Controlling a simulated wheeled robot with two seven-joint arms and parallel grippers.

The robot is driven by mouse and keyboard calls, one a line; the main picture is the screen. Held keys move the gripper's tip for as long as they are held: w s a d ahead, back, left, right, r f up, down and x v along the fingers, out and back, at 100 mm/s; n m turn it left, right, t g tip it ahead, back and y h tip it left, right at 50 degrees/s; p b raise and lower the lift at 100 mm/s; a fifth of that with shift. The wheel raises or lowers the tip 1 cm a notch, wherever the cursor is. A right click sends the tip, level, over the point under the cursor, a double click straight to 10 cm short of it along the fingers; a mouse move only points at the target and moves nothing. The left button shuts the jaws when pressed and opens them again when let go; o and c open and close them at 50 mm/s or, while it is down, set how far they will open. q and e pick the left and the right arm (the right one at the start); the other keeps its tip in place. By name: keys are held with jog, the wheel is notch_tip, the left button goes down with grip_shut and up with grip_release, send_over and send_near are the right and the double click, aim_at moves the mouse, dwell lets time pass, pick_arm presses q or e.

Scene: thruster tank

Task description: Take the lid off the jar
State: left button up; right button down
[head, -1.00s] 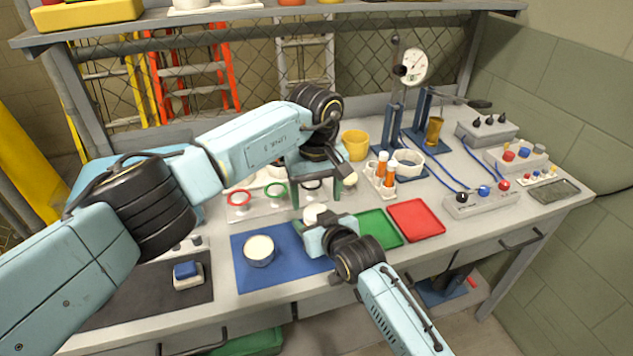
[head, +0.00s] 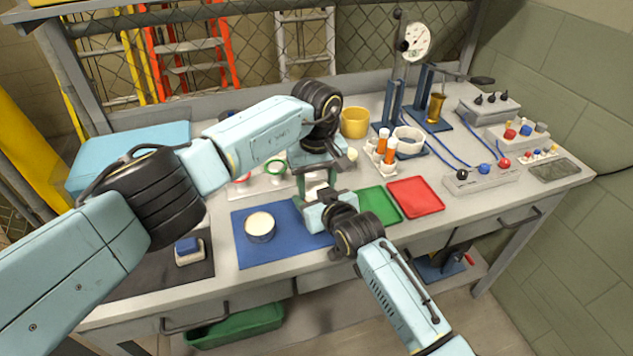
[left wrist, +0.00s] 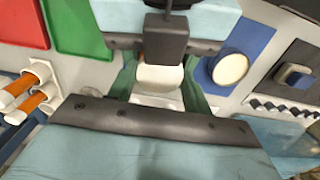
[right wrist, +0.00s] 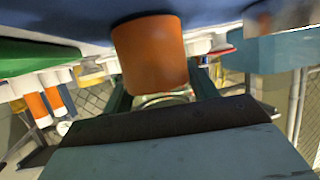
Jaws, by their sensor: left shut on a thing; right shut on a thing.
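The jar has an orange body (right wrist: 150,55) and a white lid (left wrist: 160,78). My right gripper (head: 322,208) is shut on the jar body above the back right of the blue mat (head: 288,247). My left gripper (head: 316,188) comes down from above, its dark green fingers on either side of the lid, and is shut on it. In the left wrist view a little orange shows beside the white lid. In the head view the grippers hide most of the jar. I cannot tell whether a gap separates lid and body.
A round tin with a cream top (head: 260,226) stands on the mat, left of my grippers. A green tray (head: 378,206) and a red tray (head: 415,197) lie to the right. Behind them stand a rack with orange, white-capped tubes (head: 386,150) and a yellow cup (head: 355,122).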

pick_arm(q)
jog(key=shift+n, duration=1.7)
jog(key=o, duration=1.1)
jog(key=shift+r, duration=0.1)
